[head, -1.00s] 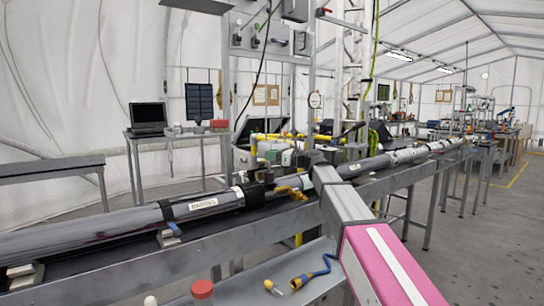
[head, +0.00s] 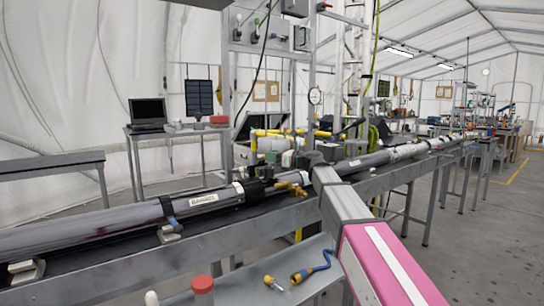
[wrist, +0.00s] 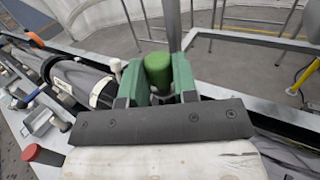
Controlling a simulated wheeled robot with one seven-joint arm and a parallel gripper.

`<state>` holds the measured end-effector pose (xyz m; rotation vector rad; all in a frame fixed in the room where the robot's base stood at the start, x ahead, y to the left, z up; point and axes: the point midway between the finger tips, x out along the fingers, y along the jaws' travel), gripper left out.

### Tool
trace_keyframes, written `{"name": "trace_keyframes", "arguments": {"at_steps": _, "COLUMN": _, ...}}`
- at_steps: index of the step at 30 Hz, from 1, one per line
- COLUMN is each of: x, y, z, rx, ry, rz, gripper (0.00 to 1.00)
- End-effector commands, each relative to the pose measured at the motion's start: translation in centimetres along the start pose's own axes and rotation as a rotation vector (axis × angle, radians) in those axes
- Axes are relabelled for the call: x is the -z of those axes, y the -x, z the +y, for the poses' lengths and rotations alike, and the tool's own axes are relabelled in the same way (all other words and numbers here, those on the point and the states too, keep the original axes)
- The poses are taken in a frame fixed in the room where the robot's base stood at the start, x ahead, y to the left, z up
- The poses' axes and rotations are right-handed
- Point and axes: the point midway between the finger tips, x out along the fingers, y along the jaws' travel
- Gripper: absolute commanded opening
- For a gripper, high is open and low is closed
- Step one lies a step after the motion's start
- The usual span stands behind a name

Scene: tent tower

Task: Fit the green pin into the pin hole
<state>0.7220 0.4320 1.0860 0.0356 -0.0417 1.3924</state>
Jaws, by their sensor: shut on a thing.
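In the wrist view the green pin (wrist: 158,70) stands upright between the two green jaws of my gripper (wrist: 157,84), which are shut on it. Its rounded green top shows; its lower end is hidden by the jaws and the dark gripper plate. I cannot make out the pin hole in either view.
Brass fittings (head: 292,178) sit by the tube joint. A grey upright panel (head: 262,35) stands behind. A white peg (wrist: 116,68) is left of the jaws.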

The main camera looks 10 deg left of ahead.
Motion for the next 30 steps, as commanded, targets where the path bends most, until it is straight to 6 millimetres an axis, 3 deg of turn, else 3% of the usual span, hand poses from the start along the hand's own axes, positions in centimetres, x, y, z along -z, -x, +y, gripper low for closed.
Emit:
{"name": "trace_keyframes", "arguments": {"at_steps": 25, "x": 1.9, "y": 0.1, "z": 0.0, "rx": 0.000, "ry": 0.000, "rz": 0.000, "gripper": 0.03}}
{"name": "trace_keyframes", "arguments": {"at_steps": 26, "x": 1.9, "y": 0.1, "z": 0.0, "rx": 0.000, "ry": 0.000, "rz": 0.001, "gripper": 0.30}}
{"name": "trace_keyframes", "arguments": {"at_steps": 27, "x": 1.9, "y": 0.1, "z": 0.0, "rx": 0.000, "ry": 0.000, "rz": 0.001, "gripper": 0.43}}
{"name": "trace_keyframes", "arguments": {"at_steps": 28, "x": 1.9, "y": 0.1, "z": 0.0, "rx": 0.001, "ry": 0.000, "rz": 0.001, "gripper": 0.53}}
{"name": "trace_keyframes", "arguments": {"at_steps": 30, "x": 1.9, "y": 0.1, "z": -0.1, "rx": 0.001, "ry": 0.001, "rz": 0.001, "gripper": 0.57}}
